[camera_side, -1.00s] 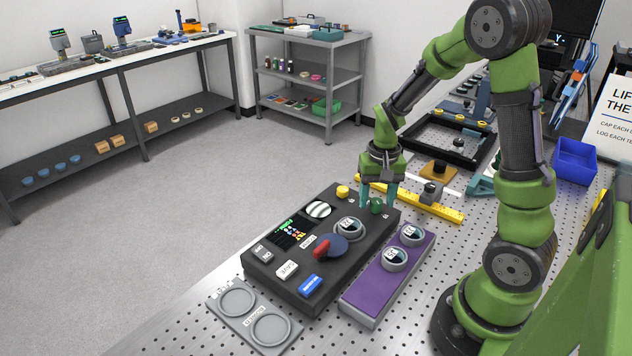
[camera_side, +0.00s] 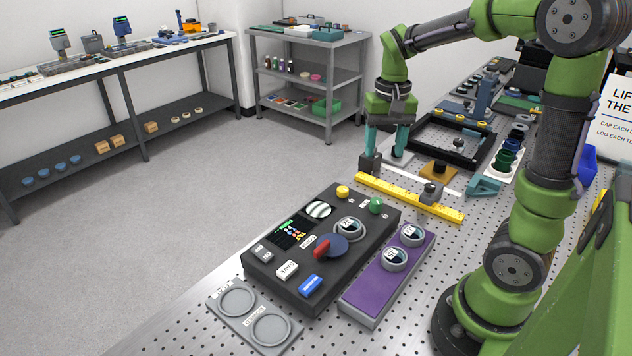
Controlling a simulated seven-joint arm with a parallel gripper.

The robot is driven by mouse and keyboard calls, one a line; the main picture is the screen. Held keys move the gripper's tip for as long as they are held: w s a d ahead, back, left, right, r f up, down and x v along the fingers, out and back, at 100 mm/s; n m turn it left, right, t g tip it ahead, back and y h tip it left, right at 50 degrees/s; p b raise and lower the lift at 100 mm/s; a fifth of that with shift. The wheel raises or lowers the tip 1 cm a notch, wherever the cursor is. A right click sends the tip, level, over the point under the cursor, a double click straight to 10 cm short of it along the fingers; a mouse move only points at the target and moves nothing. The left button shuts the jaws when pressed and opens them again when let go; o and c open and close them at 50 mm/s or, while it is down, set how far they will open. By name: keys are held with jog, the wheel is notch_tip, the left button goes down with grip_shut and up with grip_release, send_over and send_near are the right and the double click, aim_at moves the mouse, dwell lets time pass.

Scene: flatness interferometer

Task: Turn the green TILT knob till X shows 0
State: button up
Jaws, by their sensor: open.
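The green TILT knob (camera_side: 376,205) stands at the back right corner of the black console (camera_side: 262,275). Its turn angle is too small to tell. The console's small dark display (camera_side: 290,233) shows coloured characters, but I cannot read the X value. My gripper (camera_side: 386,153) points down, open, behind the console and well apart from the green knob. Its left fingertip appears close to a small dark block (camera_side: 369,163); I cannot tell if they touch.
A yellow knob (camera_side: 342,191), a red-handled dial and several buttons share the console. A yellow rail (camera_side: 395,195) lies between my gripper and the console. A purple tray (camera_side: 372,290) with round pieces sits to the right; a grey two-ring holder (camera_side: 236,302) is in front.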

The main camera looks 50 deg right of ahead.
jog(key=shift+r, duration=1.55)
jog(key=s+a+n+t+y, duration=0.1)
jog(key=s+a+n+t, duration=0.1)
jog(key=a, duration=0.6)
jog(key=s+a+r+n+t, duration=0.1)
jog(key=s+a+n+t, duration=0.2)
jog(key=a, duration=0.6)
jog(key=shift+s+r+t+y, duration=0.25)
jog(key=shift+s+t+y, duration=0.15)
jog(key=shift+s+t, duration=0.55)
